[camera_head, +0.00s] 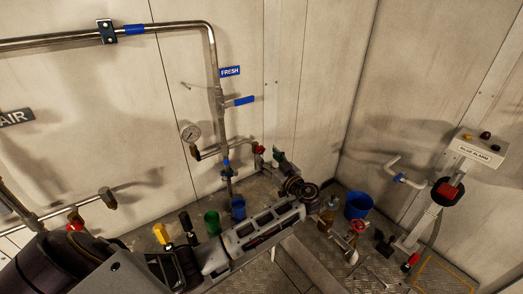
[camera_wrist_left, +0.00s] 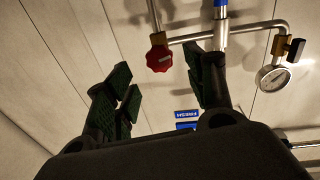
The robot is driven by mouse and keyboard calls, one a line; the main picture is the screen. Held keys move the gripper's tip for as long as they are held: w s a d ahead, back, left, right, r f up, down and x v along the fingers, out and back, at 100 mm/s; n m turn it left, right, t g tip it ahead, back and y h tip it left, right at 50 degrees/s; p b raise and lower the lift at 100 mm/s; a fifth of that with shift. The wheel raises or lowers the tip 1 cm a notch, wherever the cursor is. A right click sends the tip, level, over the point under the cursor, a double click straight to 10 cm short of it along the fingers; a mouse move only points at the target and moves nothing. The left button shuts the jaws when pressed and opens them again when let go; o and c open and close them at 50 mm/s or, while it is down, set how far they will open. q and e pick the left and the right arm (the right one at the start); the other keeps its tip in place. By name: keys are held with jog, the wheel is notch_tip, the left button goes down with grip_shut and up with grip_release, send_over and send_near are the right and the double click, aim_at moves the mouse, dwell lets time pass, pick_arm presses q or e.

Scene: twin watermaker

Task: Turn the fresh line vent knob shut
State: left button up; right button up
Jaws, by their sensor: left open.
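The red vent knob (camera_head: 259,149) sits at the right end of a short branch off the fresh line pipe (camera_head: 217,90), below the blue FRESH sign (camera_head: 230,71). My left gripper (camera_head: 279,158) is close to the right of the knob in the head view. In the wrist view my left gripper (camera_wrist_left: 162,82) is open and empty, and the knob appears between and beyond its fingertips. I cannot tell the exact gap. My right gripper is not in view.
A pressure gauge (camera_head: 190,133) is left of the knob on the same branch. A blue-handled lever (camera_head: 243,100) is above it. Green (camera_head: 212,222) and blue (camera_head: 238,208) cups and a blue bucket (camera_head: 358,205) stand below. A bilge alarm box (camera_head: 477,147) is at the right.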

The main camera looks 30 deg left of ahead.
aim_at(261, 151)
pick_arm(q)
jog(key=shift+p+x, duration=0.65)
jog(key=shift+x, duration=2.2)
jog(key=shift+c, duration=0.4)
jog(key=c, duration=0.9)
jog(key=shift+c, duration=0.2)
